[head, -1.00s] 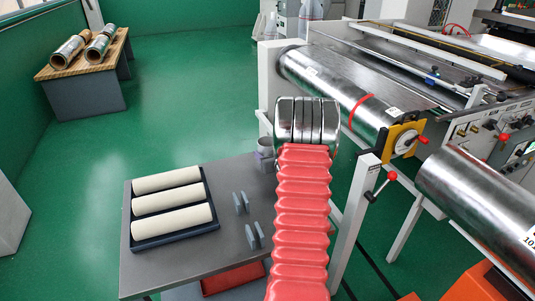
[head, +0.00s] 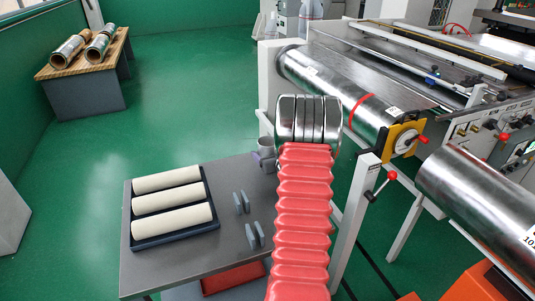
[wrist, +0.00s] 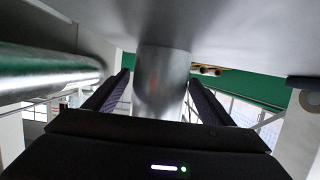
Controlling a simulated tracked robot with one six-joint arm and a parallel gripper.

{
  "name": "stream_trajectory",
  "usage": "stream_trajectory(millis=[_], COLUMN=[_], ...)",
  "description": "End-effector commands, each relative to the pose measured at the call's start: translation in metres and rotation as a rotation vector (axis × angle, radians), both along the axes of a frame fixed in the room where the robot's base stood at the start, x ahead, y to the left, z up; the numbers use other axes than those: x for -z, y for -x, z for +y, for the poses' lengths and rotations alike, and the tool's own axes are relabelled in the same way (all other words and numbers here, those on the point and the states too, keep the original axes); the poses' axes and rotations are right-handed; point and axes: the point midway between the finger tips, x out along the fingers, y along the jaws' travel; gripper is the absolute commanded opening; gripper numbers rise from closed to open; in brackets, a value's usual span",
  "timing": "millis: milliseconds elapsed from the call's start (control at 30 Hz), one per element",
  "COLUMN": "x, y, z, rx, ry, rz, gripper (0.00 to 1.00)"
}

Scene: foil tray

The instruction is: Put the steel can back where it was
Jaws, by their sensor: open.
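The steel can (wrist: 160,85) is a plain grey metal cylinder. In the wrist view, which looks upside down, it sits between the two dark fingers of my gripper (wrist: 158,95), with its base against the grey tabletop. The fingers are open, with a gap visible beside the can. In the head view the can (head: 266,144) shows as a small grey cylinder at the back right corner of the grey table (head: 180,258). A purplish finger of my gripper (head: 264,159) is next to it; my arm hides the rest.
A dark tray (head: 176,240) with several cream rolls lies on the table's left side.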

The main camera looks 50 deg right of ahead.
Motion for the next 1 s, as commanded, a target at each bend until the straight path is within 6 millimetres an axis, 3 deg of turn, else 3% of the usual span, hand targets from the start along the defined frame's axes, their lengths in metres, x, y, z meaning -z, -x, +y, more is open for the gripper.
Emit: stream_trajectory(millis=[633, 1000], x=[-0.030, -0.034], y=[0.079, 0.090], z=[0.046, 0.054], rx=[0.002, -0.001], ry=[0.001, 0.001], rz=[0.000, -0.001], gripper=[0.76, 0.76])
